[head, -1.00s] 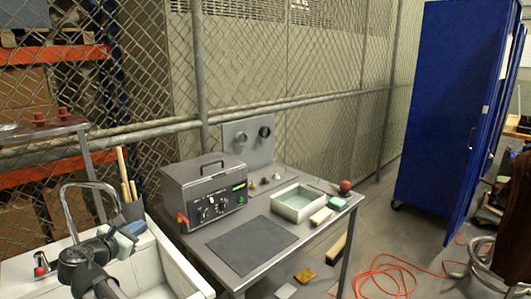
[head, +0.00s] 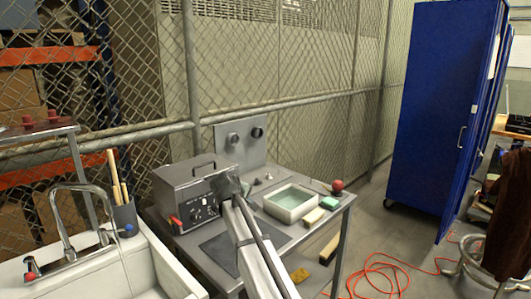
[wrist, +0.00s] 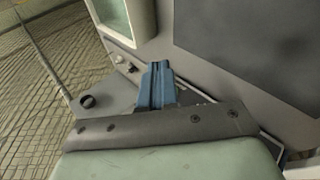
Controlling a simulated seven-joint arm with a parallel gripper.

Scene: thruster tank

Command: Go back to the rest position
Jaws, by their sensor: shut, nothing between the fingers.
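My gripper (wrist: 157,85) shows in the wrist view as two blue fingers pressed together with nothing between them. In the head view my arm reaches up from the bottom over the metal table, and its wrist end is in front of the grey control box (head: 193,190). The fingers are hidden there. The wrist view shows part of the white-rimmed tray (wrist: 143,20) at the top, the dark mat (wrist: 250,45) at the upper right and a dark knob (wrist: 88,101) at the left.
The metal table (head: 318,218) holds the tray (head: 291,203) of greenish liquid, a red knob (head: 337,186), a pale block (head: 314,216) and the mat (head: 212,250). A white sink (head: 165,262) with a curved tap (head: 75,188) is left. A mesh fence (head: 300,70) stands behind.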

